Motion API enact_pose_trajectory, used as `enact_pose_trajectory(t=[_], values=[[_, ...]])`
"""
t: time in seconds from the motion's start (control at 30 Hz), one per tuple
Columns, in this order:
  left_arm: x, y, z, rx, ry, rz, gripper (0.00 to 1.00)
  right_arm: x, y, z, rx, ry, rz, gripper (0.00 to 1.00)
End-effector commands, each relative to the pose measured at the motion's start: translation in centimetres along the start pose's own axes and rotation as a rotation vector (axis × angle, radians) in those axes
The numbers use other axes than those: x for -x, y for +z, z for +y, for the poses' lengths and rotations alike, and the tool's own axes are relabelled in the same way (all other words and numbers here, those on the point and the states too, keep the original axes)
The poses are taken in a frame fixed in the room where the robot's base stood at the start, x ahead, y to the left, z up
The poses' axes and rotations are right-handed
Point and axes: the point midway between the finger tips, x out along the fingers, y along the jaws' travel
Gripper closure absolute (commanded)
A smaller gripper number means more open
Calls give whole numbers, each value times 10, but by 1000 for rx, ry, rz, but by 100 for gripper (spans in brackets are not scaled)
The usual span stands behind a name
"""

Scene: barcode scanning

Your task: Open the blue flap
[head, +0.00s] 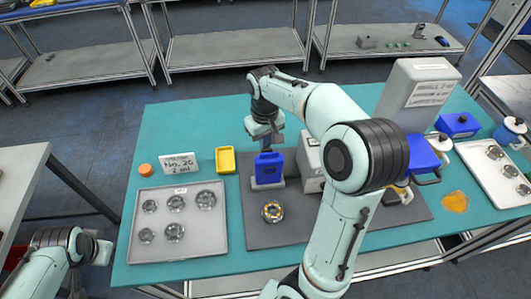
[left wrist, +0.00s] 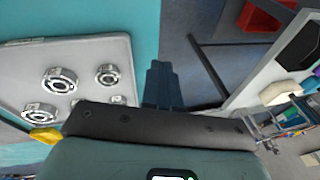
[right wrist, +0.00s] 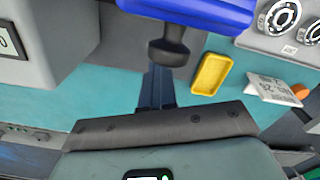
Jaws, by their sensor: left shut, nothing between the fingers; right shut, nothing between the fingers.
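In the head view a blue flap (head: 269,167) stands upright on a small grey device on the dark mat. The right wrist view shows the blue part (right wrist: 195,8) at the top edge, with a dark knob-like piece (right wrist: 168,50) below it. My right gripper (head: 268,146) is just behind and above this flap, pointing down. Its shut, empty fingers (right wrist: 157,75) are close to the dark piece; I cannot tell whether they touch. Another blue flap-like part (head: 418,154) sits further right, partly behind my right arm. My left gripper (left wrist: 160,75) is shut and empty, off the table's left side.
A grey tray (head: 140,215) with several metal bearings stands on the left. A yellow dish (head: 225,160), a sign (head: 179,164) and an orange cap (head: 145,170) lie behind it. A bearing (head: 272,211) lies on the mat (head: 258,237). A tall grey machine (head: 416,92) stands right.

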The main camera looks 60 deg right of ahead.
Motion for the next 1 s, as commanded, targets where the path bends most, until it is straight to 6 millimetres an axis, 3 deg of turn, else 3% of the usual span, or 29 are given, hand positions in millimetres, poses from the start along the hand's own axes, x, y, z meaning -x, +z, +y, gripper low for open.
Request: enact_pose_trajectory(t=[0.03,0.2,0.33,0.5,0.6,0.73,0.87,1.0], values=[[21,-33,30,-137,-21,56,100,0,0,0,0,0,0,100],[91,-110,130,-554,-110,228,100,0,0,0,0,0,0,100],[148,-141,213,-845,-189,358,100,0,0,0,0,0,0,100],[208,-151,302,-1126,-283,495,100,0,0,0,0,0,0,100],[230,-149,334,-1224,-321,546,100,0,0,0,0,0,0,100],[241,-147,354,-1285,-345,578,100,0,0,0,0,0,0,100],[235,-152,359,-1297,-349,581,100,0,0,0,0,0,0,100],[214,-166,360,-1295,-347,579,100,0,0,0,0,0,0,100]])
